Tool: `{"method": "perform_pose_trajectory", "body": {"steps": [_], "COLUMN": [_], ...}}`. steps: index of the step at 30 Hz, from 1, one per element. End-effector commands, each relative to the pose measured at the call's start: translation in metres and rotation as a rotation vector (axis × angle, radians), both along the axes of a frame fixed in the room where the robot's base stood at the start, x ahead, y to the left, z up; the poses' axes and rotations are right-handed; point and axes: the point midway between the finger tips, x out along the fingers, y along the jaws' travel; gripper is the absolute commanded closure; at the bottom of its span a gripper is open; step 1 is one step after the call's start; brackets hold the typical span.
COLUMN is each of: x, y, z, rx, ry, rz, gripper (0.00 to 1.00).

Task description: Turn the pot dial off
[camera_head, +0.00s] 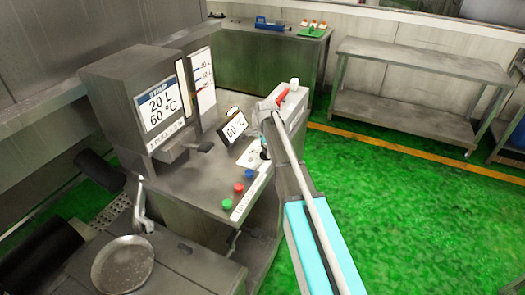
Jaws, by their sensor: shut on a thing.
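My arm reaches in from the bottom right to the control panel of the steel machine (195,185). My gripper (264,152) is small and dark in this view, low at the panel's right side, beside a white label. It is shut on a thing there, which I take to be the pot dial. The dial itself is hidden by the gripper and wrist, so its setting cannot be read. A small 60 °C display (234,127) stands just left of the gripper.
Green, red and blue buttons (238,188) line the panel's front edge. A 20 L, 60 °C screen (160,105) stands at the left. A round metal pan (122,264) is at the lower left. A steel shelf table (420,60) stands at the back right. Green floor is clear at the right.

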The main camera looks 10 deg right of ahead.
Motion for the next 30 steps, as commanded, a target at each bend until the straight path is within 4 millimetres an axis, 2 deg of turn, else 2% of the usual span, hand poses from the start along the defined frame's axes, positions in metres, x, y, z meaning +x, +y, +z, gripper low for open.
{"method": "perform_pose_trajectory", "body": {"steps": [1, 11, 30], "x": [0.0046, 0.0049, 0.004], "y": [-0.005, -0.0054, -0.0037], "z": [0.0006, 0.0007, 0.0007], "rx": [-0.01, -0.012, -0.011], "ry": [-0.009, -0.008, -0.006], "rz": [0.018, 0.256, 0.862], "gripper": [0.59, 0.59, 0.59]}}
